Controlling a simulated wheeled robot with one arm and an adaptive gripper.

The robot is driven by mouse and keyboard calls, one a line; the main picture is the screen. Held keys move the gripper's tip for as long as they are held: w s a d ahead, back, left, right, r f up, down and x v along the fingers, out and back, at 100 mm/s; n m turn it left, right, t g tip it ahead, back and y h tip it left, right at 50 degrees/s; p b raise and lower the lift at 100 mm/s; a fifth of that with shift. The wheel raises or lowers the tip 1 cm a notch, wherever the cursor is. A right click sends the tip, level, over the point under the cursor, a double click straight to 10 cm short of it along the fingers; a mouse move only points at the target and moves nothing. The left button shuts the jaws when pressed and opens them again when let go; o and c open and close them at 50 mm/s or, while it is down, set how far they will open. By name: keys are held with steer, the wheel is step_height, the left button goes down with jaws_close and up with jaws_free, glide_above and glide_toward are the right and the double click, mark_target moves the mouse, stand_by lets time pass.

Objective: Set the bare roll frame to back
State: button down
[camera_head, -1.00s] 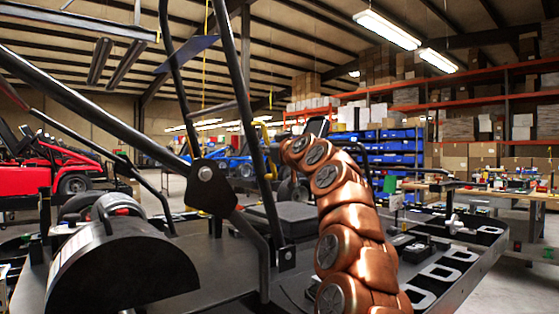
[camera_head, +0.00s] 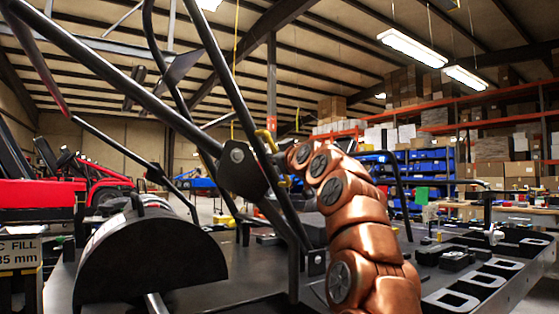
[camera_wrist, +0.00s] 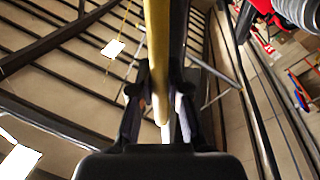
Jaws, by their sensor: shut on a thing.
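The bare roll frame (camera_head: 210,75) is made of black tubes that rise from the kart stand and lean to the upper left in the head view. A dark pivot plate (camera_head: 241,168) joins its tubes. A yellow grip bar (camera_head: 269,141) is beside the plate; in the wrist view the yellow bar (camera_wrist: 157,45) runs between the two dark fingers. My gripper (camera_head: 283,165) is shut on this bar, with the fingers on either side of it (camera_wrist: 158,95). My copper arm hides part of the frame's right side in the head view.
A black rounded cover (camera_head: 150,262) stands at the lower left of the dark stand deck (camera_head: 235,270). Slotted plates (camera_head: 475,283) lie at the right. Red vehicles (camera_head: 45,190) stand at the left. Blue bins (camera_head: 425,175) and shelving are behind. Overhead is open.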

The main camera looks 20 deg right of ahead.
steer(key=shift+a+f, duration=0.3)
steer(key=c, duration=1.1)
jaws_free()
steer(key=shift+a+r, duration=0.1)
steer(key=shift+a, duration=0.05)
steer(key=shift+c, duration=0.2)
steer(key=shift+s+d+r, duration=0.1)
steer(key=shift+s+d, duration=0.1)
steer(key=v, duration=1.1)
steer(key=shift+s, duration=0.35)
